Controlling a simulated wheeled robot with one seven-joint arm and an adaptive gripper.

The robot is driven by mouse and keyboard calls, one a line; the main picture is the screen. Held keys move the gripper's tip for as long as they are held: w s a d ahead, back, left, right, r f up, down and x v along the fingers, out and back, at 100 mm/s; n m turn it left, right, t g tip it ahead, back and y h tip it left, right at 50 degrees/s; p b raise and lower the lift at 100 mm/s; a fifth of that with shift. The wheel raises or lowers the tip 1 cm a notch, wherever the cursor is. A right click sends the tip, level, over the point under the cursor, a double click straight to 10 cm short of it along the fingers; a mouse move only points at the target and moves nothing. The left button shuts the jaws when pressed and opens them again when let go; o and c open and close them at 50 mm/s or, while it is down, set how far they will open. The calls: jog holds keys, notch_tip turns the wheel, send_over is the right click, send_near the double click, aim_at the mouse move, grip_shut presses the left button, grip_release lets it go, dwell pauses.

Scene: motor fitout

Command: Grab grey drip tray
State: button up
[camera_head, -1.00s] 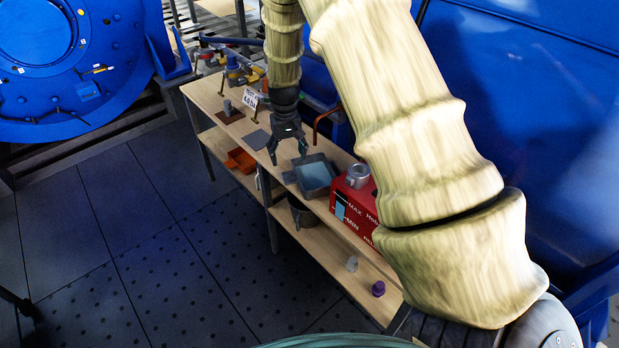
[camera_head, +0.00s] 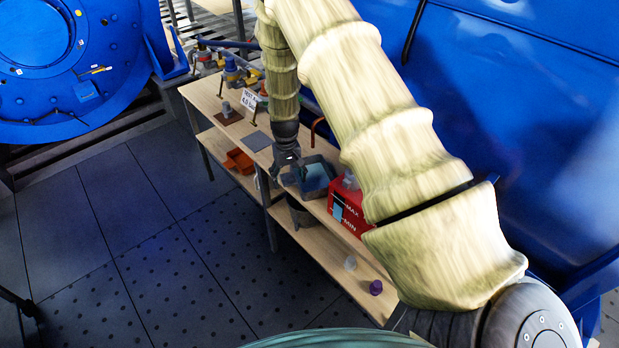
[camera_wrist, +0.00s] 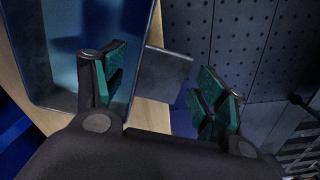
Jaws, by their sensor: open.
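The grey drip tray (camera_head: 311,191) stands on the wooden bench, with a pale blue inside. It also shows in the wrist view (camera_wrist: 62,108), at the left, cut off by the frame. A flat grey plate (camera_wrist: 168,66) sits beside the tray's rim, between my fingers in the picture; I cannot tell whether it is joined to the tray. My gripper (camera_head: 287,178) is at the tray's left side, pointing down. In the wrist view my gripper (camera_wrist: 162,88) is open, with green pads apart. I see no clear contact with the plate. My gripper hides part of the tray in the head view.
A red box (camera_head: 346,209) marked MAX and MIN stands right of the tray on the bench (camera_head: 240,128). A grey mat (camera_head: 257,141), a sign (camera_head: 249,101) and fittings lie left. The shelf below holds an orange bin (camera_head: 239,160), a bucket and a purple piece (camera_head: 376,288).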

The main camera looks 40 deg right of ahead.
jog(key=shift+f, duration=0.45)
jog(key=shift+c, duration=0.4)
jog(key=c, duration=1.3)
jog(key=shift+c, duration=0.2)
jog(key=shift+r, duration=0.1)
